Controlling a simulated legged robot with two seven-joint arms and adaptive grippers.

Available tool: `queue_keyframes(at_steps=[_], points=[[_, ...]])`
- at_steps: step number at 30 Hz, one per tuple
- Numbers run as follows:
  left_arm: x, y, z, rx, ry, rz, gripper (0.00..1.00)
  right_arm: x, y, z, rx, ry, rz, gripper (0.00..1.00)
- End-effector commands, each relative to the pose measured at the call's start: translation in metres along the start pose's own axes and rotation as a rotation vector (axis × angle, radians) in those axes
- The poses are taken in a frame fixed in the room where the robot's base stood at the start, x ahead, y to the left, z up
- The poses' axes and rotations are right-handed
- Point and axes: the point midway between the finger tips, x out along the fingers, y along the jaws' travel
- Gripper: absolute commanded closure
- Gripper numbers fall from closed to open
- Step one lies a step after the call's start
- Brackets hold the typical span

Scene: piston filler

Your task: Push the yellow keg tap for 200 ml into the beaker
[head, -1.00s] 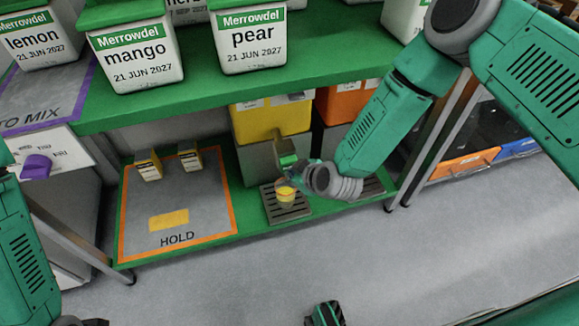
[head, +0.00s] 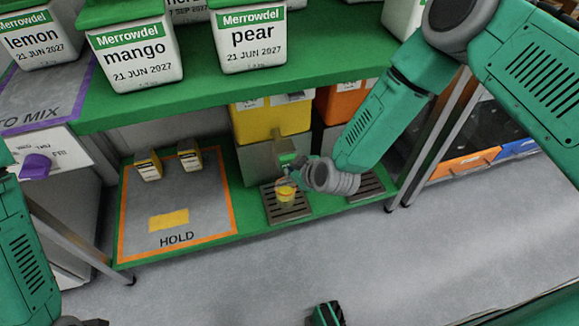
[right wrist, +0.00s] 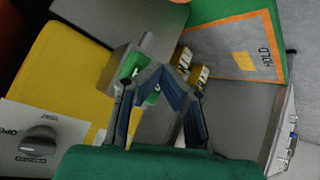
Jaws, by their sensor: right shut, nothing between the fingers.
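The yellow keg (head: 262,120) stands on the lower shelf and also fills the left of the right wrist view (right wrist: 65,80). Its grey tap (head: 262,160) with a green part (right wrist: 133,66) sticks out at the front. The beaker (head: 286,198), small and clear with yellow in it, stands on the drip tray (head: 272,208) under the tap; its fill level is too small to read. My right gripper (right wrist: 160,72) is shut and empty, its fingertips right at the green tap part; I cannot tell whether they touch. My left gripper is mostly cut off at the bottom left.
An orange keg (head: 340,103) stands right of the yellow one. Two yellow-black cartons (head: 148,165) stand on the HOLD mat (head: 200,207) at left.

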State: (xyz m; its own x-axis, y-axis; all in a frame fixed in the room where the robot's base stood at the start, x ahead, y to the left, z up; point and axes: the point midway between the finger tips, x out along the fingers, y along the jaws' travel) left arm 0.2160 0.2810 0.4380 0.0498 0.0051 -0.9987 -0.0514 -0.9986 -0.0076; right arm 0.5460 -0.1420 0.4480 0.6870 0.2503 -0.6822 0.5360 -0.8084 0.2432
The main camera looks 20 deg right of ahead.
Motion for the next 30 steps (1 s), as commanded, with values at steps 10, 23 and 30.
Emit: queue_keyframes(at_steps=[10,23,30], points=[[0.000,0.000,0.000,0.000,0.000,0.000,0.60,0.001,0.001,-0.002,0.000,0.004,0.002,1.00],[-0.011,0.000,-0.001,0.000,0.000,0.000,0.60,-0.014,-0.009,0.006,0.000,0.003,0.001,1.00],[-0.012,0.000,-0.001,0.000,0.000,0.000,0.60,-0.015,-0.011,0.009,0.000,0.002,0.001,1.00]])
